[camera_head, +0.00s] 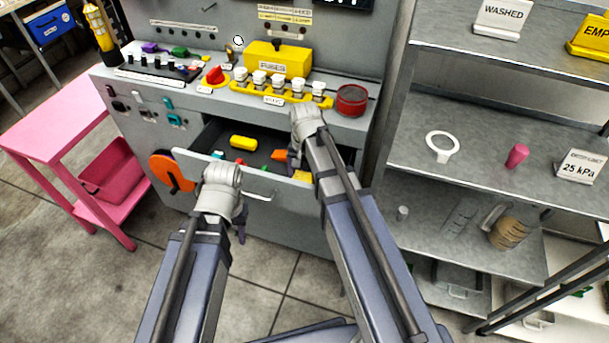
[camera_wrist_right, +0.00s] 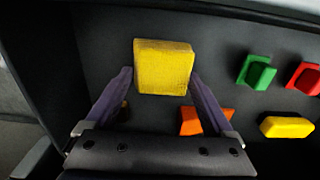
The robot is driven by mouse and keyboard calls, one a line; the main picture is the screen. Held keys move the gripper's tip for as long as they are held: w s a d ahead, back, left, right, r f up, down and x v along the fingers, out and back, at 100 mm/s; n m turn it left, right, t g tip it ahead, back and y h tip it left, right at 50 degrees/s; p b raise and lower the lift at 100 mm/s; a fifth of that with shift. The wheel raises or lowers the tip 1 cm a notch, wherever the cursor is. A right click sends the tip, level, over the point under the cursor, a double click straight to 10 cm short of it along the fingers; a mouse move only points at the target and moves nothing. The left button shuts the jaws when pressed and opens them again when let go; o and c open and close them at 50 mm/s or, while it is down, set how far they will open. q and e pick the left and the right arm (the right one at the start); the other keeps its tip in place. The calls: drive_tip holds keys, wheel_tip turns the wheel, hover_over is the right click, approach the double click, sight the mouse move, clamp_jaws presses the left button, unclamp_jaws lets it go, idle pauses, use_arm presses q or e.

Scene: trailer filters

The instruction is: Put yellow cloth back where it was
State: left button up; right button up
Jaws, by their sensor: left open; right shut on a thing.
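The yellow cloth (camera_wrist_right: 164,62) shows as a folded yellow block between the fingers of my right gripper (camera_wrist_right: 160,82) in the right wrist view. The fingers are shut on its two sides. In the head view a bit of the cloth (camera_head: 302,177) shows beside my right gripper (camera_head: 296,160), inside the open drawer (camera_head: 225,135) at its right end. I cannot tell whether the cloth touches the drawer floor. My left gripper (camera_head: 240,228) is open and empty, in front of the drawer front.
The drawer also holds a yellow piece (camera_head: 243,143), an orange piece (camera_wrist_right: 190,121), a green piece (camera_wrist_right: 257,72) and a red piece (camera_wrist_right: 304,77). A workbench top with a yellow box (camera_head: 277,60) is above. Metal shelves (camera_head: 470,115) stand right, a pink cart (camera_head: 60,125) left.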

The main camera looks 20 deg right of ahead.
sight(305, 177)
drive_tip(key=o, duration=0.9)
wheel_tip(305, 177, up, 12)
drive_tip(key=p, duration=1.2)
drive_tip(key=shift+r, duration=0.1)
drive_tip(key=s+a+n, duration=0.3)
drive_tip(key=s, duration=0.2)
drive_tip(key=s+a+n, duration=0.4)
drive_tip(key=s+a+n+h, duration=0.1)
drive_tip(key=s+a+n, duration=0.2)
drive_tip(key=s, duration=0.2)
drive_tip(key=shift+s+a+n, duration=0.3)
drive_tip(key=shift+s+a, duration=0.05)
